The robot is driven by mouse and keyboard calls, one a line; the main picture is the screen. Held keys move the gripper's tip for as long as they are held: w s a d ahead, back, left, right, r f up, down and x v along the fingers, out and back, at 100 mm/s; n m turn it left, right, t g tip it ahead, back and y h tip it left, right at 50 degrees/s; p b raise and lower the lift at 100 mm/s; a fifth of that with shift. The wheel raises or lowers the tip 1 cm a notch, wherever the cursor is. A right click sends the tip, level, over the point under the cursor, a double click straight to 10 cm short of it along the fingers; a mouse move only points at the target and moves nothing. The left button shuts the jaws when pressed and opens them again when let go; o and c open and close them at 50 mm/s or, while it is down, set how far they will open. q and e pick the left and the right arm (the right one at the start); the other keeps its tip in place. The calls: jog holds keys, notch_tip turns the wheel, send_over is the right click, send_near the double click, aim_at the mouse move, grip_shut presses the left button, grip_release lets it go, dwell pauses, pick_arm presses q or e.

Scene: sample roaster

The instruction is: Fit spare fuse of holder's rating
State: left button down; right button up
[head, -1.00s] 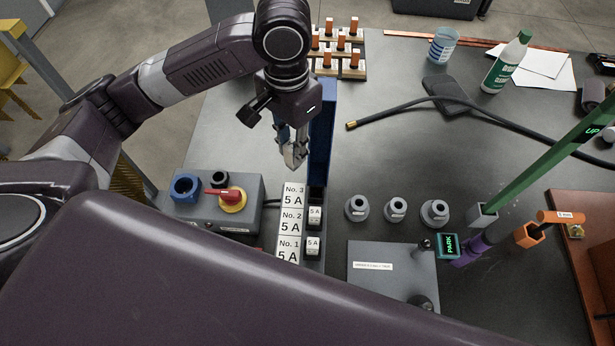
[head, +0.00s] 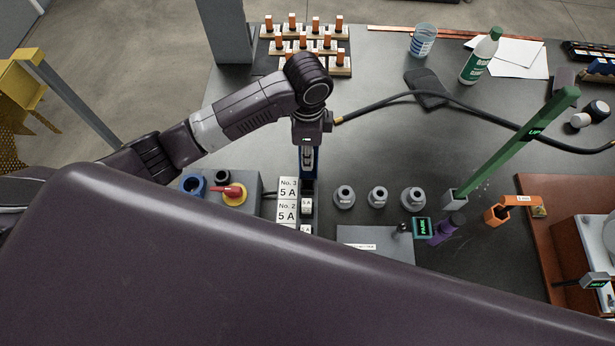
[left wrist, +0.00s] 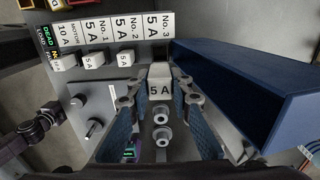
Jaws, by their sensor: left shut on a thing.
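My left gripper (left wrist: 158,95) is shut on a white fuse piece marked 5 A (left wrist: 160,88), one finger on each side. In the head view the left gripper (head: 307,168) points down at the far end of the fuse row, and its fingertips are hard to see. The No. 3 label (left wrist: 158,26), reading 5 A, lies just beyond the held piece. Whether the piece is seated in the No. 3 holder or above it, I cannot tell. White 5 A pieces sit at No. 2 (left wrist: 125,58) and No. 1 (left wrist: 93,61).
A long blue box (left wrist: 245,85) stands close beside the gripper. Grey round fittings (head: 377,197) stand in a row to the right. A switch box with a red handle (head: 230,191) stands left. A black hose (head: 440,97) crosses the bench behind. My body hides the front.

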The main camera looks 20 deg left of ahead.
pick_arm(q)
notch_tip(320, 180, down, 13)
jog(key=shift+f+p, duration=0.2)
jog(key=shift+p, duration=0.3)
jog(key=shift+f, duration=0.15)
jog(key=c, duration=1.7)
grip_release()
jog(key=shift+c, duration=0.2)
notch_tip(320, 180, up, 12)
jog(key=shift+r+b, duration=0.2)
jog(key=shift+b, duration=0.25)
jog(key=shift+f, duration=0.1)
